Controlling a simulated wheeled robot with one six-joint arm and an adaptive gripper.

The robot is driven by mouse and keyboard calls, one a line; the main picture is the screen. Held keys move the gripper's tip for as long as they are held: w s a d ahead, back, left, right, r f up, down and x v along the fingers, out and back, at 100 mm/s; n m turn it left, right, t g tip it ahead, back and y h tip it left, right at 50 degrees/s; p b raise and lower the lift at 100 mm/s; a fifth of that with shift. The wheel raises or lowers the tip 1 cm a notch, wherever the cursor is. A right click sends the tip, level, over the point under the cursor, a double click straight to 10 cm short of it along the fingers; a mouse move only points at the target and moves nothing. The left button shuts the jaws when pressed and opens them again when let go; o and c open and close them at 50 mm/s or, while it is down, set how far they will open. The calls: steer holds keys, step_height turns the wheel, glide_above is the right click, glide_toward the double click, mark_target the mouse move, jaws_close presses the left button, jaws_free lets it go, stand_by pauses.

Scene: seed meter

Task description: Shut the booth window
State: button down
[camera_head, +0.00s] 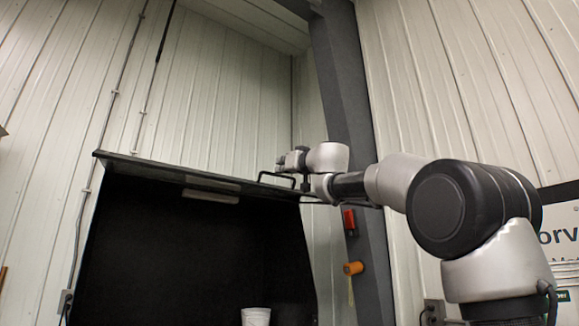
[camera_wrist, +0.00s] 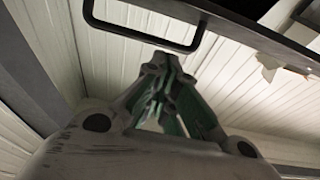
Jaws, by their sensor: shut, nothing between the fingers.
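The booth (camera_head: 190,255) is a dark box at the lower left of the head view, with its front open. Its window (camera_head: 135,158) appears as a thin dark panel raised along the top front edge. A black loop handle (camera_head: 266,173) is at the panel's right end. It also shows at the top of the wrist view (camera_wrist: 140,37), fixed to a dark bar. My gripper (camera_head: 281,161) is shut and empty, close by the handle. In the wrist view its fingertips (camera_wrist: 162,60) are just below the handle's bar; I cannot tell whether they touch.
A pale cup (camera_head: 256,316) stands low inside the booth. A dark steel post (camera_head: 352,120) rises behind my arm, with a red box (camera_head: 349,222) and an orange fitting (camera_head: 353,268) on it. Ribbed pale walls (camera_head: 225,90) surround the place. A sign (camera_head: 562,235) is at the right.

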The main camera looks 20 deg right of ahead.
mark_target(276, 175)
steer(key=w+f, duration=0.1)
steer(key=w+a+f, duration=0.1)
steer(key=w, duration=0.1)
steer(key=shift+f, duration=0.2)
steer(key=shift+w+f, duration=0.2)
steer(key=shift+f, duration=0.15)
steer(key=shift+f, duration=0.1)
